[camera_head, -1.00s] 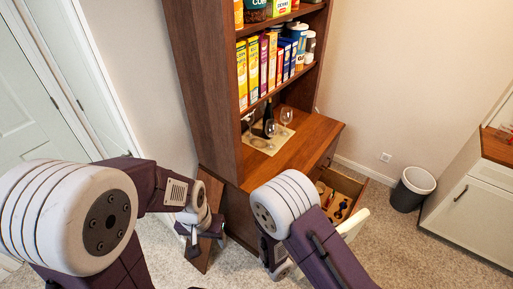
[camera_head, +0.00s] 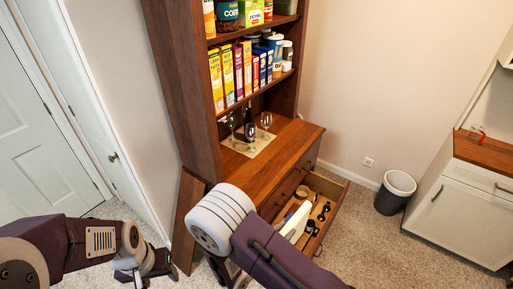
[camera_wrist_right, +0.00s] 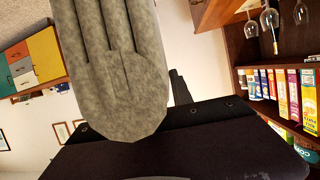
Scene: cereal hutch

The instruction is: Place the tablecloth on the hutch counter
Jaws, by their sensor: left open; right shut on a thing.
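The tablecloth (camera_wrist_right: 115,75) is a grey, mottled, folded bundle with long ridges in the right wrist view. My right gripper (camera_wrist_right: 178,92) is shut on it; one dark finger shows beside it and the cloth hides the rest. In the head view a pale piece, seemingly the same cloth (camera_head: 296,221), shows beyond my right forearm, over the open drawer. That gripper is hidden there by my arm. The hutch counter (camera_head: 285,148) is brown wood, above the drawer. My left gripper (camera_head: 157,265) is open and empty at lower left, low and away from the hutch.
On the counter, wine glasses (camera_head: 266,122) and a dark bottle (camera_head: 250,125) stand on a pale mat (camera_head: 262,144). Cereal boxes (camera_head: 238,75) fill the shelf above. The open drawer (camera_head: 338,203) juts out below. A bin (camera_head: 395,192) stands right. The counter's front right is clear.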

